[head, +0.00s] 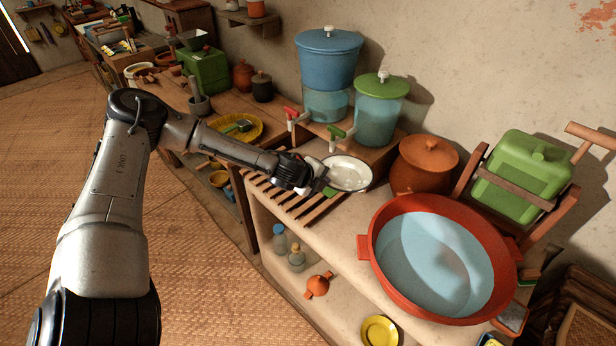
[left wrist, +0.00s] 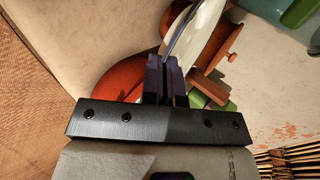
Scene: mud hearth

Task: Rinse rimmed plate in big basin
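The white rimmed plate (head: 350,172) with a dark rim is in the head view, above the left end of the shelf top, tilted towards me. My left gripper (head: 322,184) is at its near left edge. In the left wrist view the fingers (left wrist: 166,78) are close together on the edge of the plate (left wrist: 196,32). The big basin (head: 384,262) is red-orange with pale blue water in it, and stands on the shelf top to the right, apart from the plate. My right gripper is in neither view.
A slatted wooden rack (head: 284,199) lies left of the plate. A lidded clay pot (head: 424,165) stands behind, between plate and basin. Blue (head: 328,58) and green (head: 382,100) water dispensers with taps stand behind the plate. A green jerrycan (head: 522,178) is behind the basin.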

